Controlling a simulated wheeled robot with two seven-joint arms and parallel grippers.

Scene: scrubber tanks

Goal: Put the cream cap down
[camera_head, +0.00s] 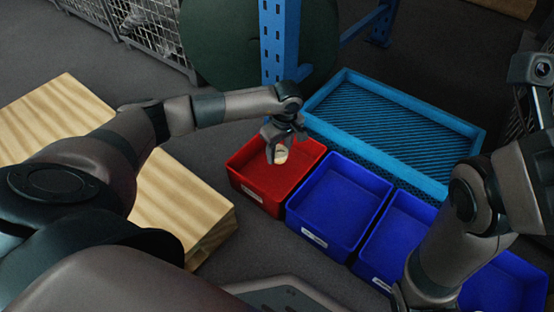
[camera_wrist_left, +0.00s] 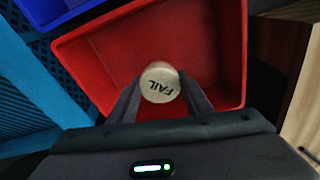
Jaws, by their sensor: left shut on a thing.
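My left gripper (camera_head: 279,148) is over the red bin (camera_head: 238,176) and is shut on the cream cap (camera_head: 281,155). I cannot tell how high the cap is above the bin floor. Of my right side, only arm parts show at the right of the head view; the right gripper's fingers cannot be made out.
A row of blue bins (camera_head: 338,203) stands right of the red bin. A light blue mesh crate (camera_head: 464,131) lies behind them. A blue rack post (camera_head: 279,40) rises just behind the red bin. A wooden pallet (camera_head: 62,100) is at the left.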

